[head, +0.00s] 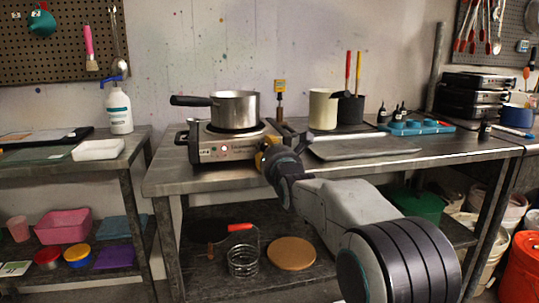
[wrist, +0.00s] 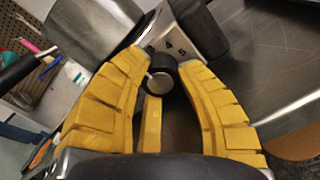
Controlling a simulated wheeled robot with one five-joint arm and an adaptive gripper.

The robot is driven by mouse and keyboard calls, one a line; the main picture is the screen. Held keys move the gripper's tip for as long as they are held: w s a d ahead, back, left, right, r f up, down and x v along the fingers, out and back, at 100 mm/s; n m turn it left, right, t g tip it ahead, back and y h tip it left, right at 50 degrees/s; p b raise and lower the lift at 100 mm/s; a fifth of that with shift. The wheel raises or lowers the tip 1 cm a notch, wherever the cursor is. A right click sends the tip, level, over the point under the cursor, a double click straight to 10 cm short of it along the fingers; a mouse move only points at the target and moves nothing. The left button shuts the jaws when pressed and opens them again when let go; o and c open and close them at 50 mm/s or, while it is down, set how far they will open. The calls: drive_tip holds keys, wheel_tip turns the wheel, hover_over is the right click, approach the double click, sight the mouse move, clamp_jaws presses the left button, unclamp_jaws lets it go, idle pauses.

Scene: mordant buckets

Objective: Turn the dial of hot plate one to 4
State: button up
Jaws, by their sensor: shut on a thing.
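The hot plate (head: 208,150), a steel box with a black top, stands on the steel table with a saucepan (head: 236,110) on it. My gripper (head: 264,157) is at the right part of its front panel and hides the dial in the head view. In the wrist view, the dial (wrist: 160,81), a black knob with a silvery face, sits between the yellow fingertips of my gripper (wrist: 160,75). The fingers are shut on it. A 4 and what looks like a 5 show on the hot plate's panel (wrist: 198,35) above the dial. I cannot tell where its pointer stands.
A grey tray (head: 362,148) lies to the right of the hot plate. A tan container (head: 323,110) and a dark tool holder (head: 348,109) stand behind it. A white pump bottle (head: 119,110) stands on the left table. The floor in front is partly hidden by my arm.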

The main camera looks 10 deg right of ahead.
drive_tip(key=shift+r+m+b, duration=0.15)
drive_tip(key=shift+m+b, duration=0.15)
drive_tip(key=shift+m, duration=0.7)
drive_tip(key=shift+r+m+b, duration=0.15)
drive_tip(key=shift+m+b, duration=0.15)
drive_tip(key=shift+m, duration=0.7)
drive_tip(key=o, duration=0.8)
drive_tip(key=shift+o, duration=0.5)
drive_tip(key=shift+f, duration=0.15)
drive_tip(key=shift+s, duration=0.1)
drive_tip(key=s, duration=1.1)
drive_tip(key=shift+s, duration=0.4)
